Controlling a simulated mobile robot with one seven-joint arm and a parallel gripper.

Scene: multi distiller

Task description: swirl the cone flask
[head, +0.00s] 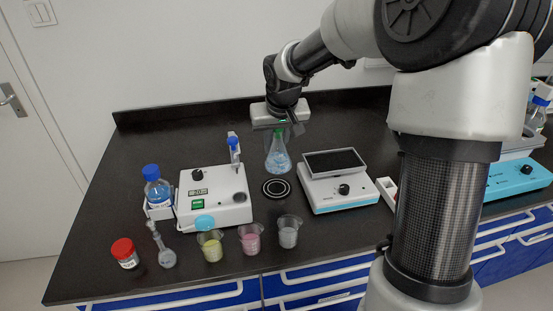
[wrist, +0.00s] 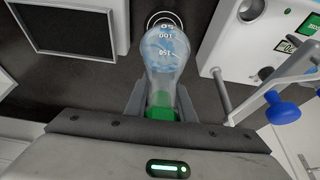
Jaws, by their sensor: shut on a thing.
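The cone flask (head: 278,158) is clear glass with light blue liquid and looks upright in the head view. It also shows in the wrist view (wrist: 166,55), where its graduation marks are visible and its green neck area lies between the fingers. My gripper (head: 284,128) is shut on the flask's upper part. In the wrist view the fingers (wrist: 160,103) stand on both sides of the neck. Whether the flask's base touches the bench is hard to tell. A black round pad with a white ring (head: 276,188) lies just in front of the flask, partly hidden by it in the wrist view.
A white stirrer device (head: 212,205) with a stand stands left, and a flat-topped device (head: 345,196) stands right. Three beakers, including one with yellow liquid (head: 211,250), line the front. A blue-capped bottle (head: 157,188), a small flask (head: 165,256) and a red-capped jar (head: 127,260) stand at left.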

